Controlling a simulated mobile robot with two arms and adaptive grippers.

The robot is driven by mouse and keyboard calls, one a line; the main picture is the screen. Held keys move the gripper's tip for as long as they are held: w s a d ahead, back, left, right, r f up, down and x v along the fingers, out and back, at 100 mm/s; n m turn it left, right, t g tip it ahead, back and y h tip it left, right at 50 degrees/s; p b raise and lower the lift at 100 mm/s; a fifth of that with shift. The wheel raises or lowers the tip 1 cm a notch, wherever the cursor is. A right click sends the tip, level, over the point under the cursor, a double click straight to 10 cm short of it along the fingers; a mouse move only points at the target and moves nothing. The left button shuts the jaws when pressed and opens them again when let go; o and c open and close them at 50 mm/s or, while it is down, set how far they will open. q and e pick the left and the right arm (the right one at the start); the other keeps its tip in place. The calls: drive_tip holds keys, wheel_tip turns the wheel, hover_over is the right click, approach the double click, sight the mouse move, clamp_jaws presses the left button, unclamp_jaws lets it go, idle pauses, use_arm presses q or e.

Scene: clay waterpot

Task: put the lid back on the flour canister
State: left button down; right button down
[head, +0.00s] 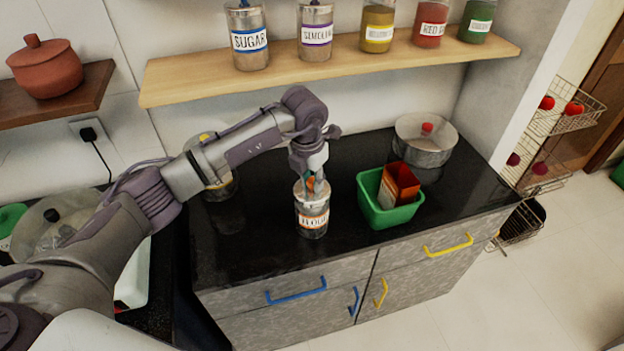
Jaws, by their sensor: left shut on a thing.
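The flour canister (314,222) stands upright on the black counter, a clear jar with an orange-lettered label reading FLOUR. My left gripper (311,183) points down right above its mouth. It is shut on a small orange piece, which looks like the knob of the lid (310,184). The fingers hide most of the lid, so I cannot tell whether it touches the rim. My right gripper is not in view.
A green bin (376,213) holding an orange-red box (401,183) stands close on the right. A metal pot (424,148) is at the back right. A yellow-topped jar (221,186) stands behind my left arm. A wooden shelf (335,67) with labelled jars hangs above.

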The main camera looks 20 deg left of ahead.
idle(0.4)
use_arm(q)
drive_tip(key=shift+c, duration=2)
unclamp_jaws()
drive_tip(key=shift+r, duration=0.1)
drive_tip(key=shift+r+p, duration=1.85)
drive_tip(key=shift+r, duration=1.55)
clamp_jaws()
